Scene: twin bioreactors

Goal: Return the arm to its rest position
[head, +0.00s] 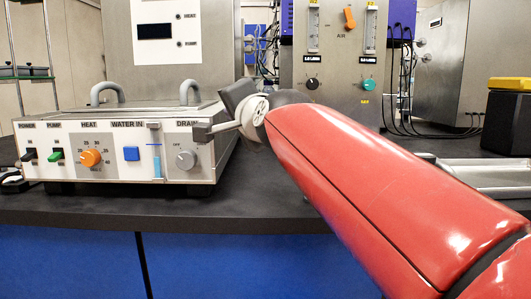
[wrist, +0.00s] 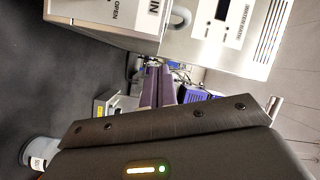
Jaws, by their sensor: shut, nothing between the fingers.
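My red arm (head: 365,190) reaches in from the lower right in the head view. My gripper (head: 203,133) is at its far end, shut and empty, with its tip pointing left. It shows in front of the front panel of the water bath (head: 105,165), near the DRAIN label and just above the grey drain knob (head: 186,160). I cannot tell whether it touches the panel. In the wrist view a dark part of my gripper with a lit green strip fills the lower part, and the fingertips cannot be made out.
The black bench top (head: 215,211) has blue cabinets (head: 65,262) below. A flowmeter panel (head: 335,75) with cables stands behind my arm. A black box with a yellow top (head: 510,85) and a metal tray (head: 480,176) are at right. The bench front left of my arm is clear.

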